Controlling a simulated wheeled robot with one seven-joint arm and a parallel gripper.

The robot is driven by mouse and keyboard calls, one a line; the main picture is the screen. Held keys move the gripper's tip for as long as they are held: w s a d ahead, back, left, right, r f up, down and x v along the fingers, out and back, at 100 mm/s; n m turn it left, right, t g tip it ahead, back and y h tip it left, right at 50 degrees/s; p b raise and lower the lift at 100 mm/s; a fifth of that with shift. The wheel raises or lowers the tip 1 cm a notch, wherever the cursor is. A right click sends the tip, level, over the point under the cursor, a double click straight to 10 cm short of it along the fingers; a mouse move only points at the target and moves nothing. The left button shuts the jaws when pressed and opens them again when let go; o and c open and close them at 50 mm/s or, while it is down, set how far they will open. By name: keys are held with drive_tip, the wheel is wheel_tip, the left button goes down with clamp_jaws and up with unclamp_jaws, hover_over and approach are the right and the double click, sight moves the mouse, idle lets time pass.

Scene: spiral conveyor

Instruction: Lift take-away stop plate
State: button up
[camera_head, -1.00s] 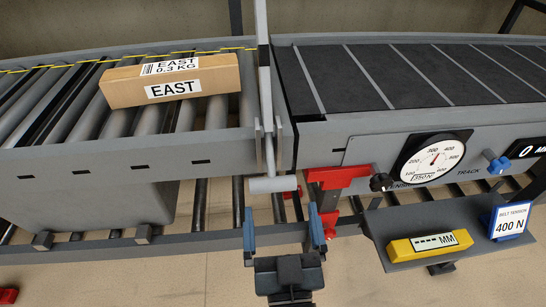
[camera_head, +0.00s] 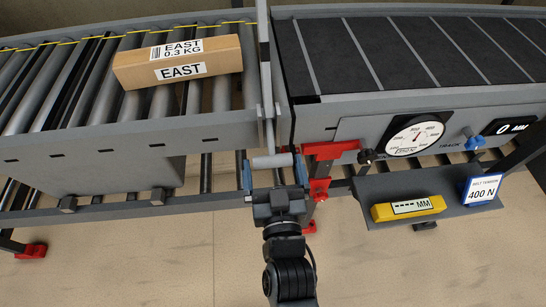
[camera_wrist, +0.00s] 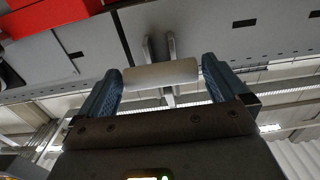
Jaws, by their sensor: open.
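The take-away stop plate (camera_head: 264,62) stands upright across the gap between the roller conveyor and the belt. Its lever runs down over the front rail to a grey cylindrical handle (camera_head: 272,161). My gripper (camera_head: 273,172) is open at the handle, with one blue finger by each end of it. In the wrist view the handle (camera_wrist: 160,75) lies across the space between the two blue fingers of my gripper (camera_wrist: 162,85). The left finger looks very close to the handle's end; I cannot tell whether either finger touches it.
A carton marked EAST (camera_head: 180,64) rests on the rollers (camera_head: 60,80) left of the plate. A red bracket (camera_head: 322,160) is close to the right of my gripper. A tension dial (camera_head: 415,135), a yellow MM gauge (camera_head: 408,208) and a 400 N card (camera_head: 481,190) are further right.

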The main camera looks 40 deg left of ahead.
drive_tip(key=shift+w+a, duration=0.5)
drive_tip(key=shift+a, duration=0.05)
drive_tip(key=shift+c, duration=0.2)
drive_tip(key=c, duration=1.2)
drive_tip(key=shift+f, duration=0.15)
